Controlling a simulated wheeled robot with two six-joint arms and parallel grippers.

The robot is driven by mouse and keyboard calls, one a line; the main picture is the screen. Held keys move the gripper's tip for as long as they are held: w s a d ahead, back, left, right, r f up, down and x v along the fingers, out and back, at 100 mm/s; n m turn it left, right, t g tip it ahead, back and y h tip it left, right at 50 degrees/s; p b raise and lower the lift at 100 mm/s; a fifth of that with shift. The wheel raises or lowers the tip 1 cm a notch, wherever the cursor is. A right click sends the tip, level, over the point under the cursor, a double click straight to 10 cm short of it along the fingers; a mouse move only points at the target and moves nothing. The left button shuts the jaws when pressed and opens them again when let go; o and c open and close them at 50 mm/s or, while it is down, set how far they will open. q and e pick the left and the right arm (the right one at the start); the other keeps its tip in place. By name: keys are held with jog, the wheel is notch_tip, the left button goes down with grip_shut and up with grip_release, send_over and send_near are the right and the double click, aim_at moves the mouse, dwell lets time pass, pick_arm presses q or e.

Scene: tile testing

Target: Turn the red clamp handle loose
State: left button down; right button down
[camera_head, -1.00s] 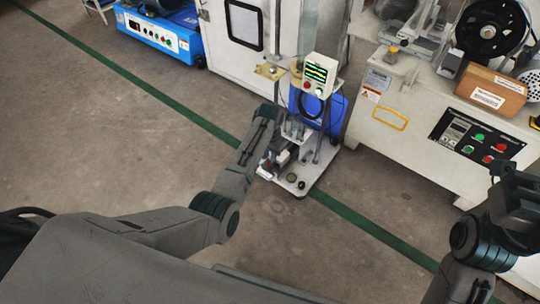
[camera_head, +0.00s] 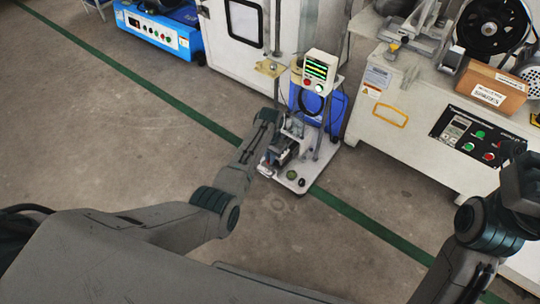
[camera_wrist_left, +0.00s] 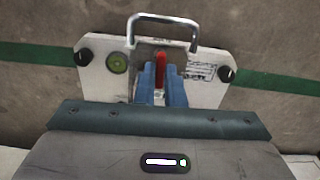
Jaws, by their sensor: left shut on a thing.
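The red clamp handle (camera_wrist_left: 161,70) shows in the left wrist view as a narrow upright red strip near the middle of the white base plate (camera_wrist_left: 105,85). My left gripper (camera_wrist_left: 161,78) has its two blue fingers on either side of the handle and is shut on it. In the head view my left gripper (camera_head: 277,153) is at the front left of the small test stand, low over its white base (camera_head: 300,177); the handle is hidden there. My right gripper (camera_head: 520,175) is at the right edge, partly cut off, and its jaws cannot be made out.
A metal loop handle (camera_wrist_left: 162,20) spans the far edge of the plate, close beyond the fingers. A round green level (camera_wrist_left: 117,62) and black feet sit on the plate. A display box (camera_head: 319,70) tops the stand. A beige machine (camera_head: 420,110) stands right; floor on the left is clear.

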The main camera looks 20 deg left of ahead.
pick_arm(q)
jog(key=n+p, duration=0.2)
jog(key=n, duration=0.1)
jog(key=shift+r+n, duration=0.1)
jog(key=shift+n, duration=1.1)
